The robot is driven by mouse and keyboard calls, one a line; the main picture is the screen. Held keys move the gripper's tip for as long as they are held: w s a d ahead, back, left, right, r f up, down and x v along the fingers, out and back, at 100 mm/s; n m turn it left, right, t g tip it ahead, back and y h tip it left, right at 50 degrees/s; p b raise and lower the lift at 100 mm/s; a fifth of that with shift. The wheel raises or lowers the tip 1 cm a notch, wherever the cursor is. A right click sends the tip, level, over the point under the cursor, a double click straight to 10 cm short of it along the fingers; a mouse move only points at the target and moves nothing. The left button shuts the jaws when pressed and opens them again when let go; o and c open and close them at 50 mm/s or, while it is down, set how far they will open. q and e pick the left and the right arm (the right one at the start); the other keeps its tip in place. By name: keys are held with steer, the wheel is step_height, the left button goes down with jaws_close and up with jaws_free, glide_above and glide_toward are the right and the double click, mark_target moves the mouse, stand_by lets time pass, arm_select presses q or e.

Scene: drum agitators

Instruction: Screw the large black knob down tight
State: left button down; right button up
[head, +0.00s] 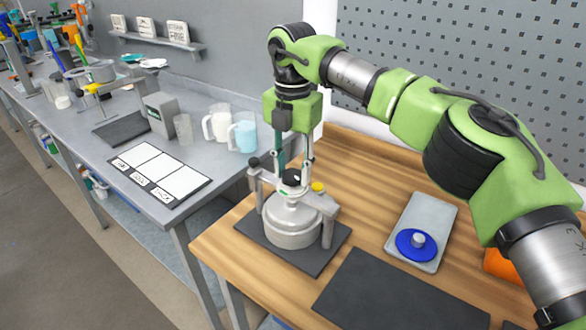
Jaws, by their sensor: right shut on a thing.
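The large black knob (291,179) is on top of a grey metal drum agitator (291,224), at the middle of its crossbar. My right gripper (293,170) points straight down over the drum, its fingers around the large black knob and shut on it. The fingers hide part of the knob. The crossbar also carries a smaller black knob (254,162) at its left end and a yellow knob (318,187) on the right. The drum stands upright on a dark mat (257,249). My left gripper is not in view.
On the wooden table (370,166), a grey plate (432,216) with a blue disc (416,244) lies to the right. An empty dark mat (385,298) lies in front. A grey bench (105,130) at left holds a pitcher with blue liquid (243,137) and other labware.

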mark_target(293, 174)
steer(key=shift+w+r, duration=0.15)
steer(key=shift+r, duration=0.2)
steer(key=o, duration=1)
steer(key=shift+o, duration=0.6)
steer(key=shift+a+f, duration=0.1)
step_height(293, 174, up, 12)
steer(key=shift+s, duration=0.2)
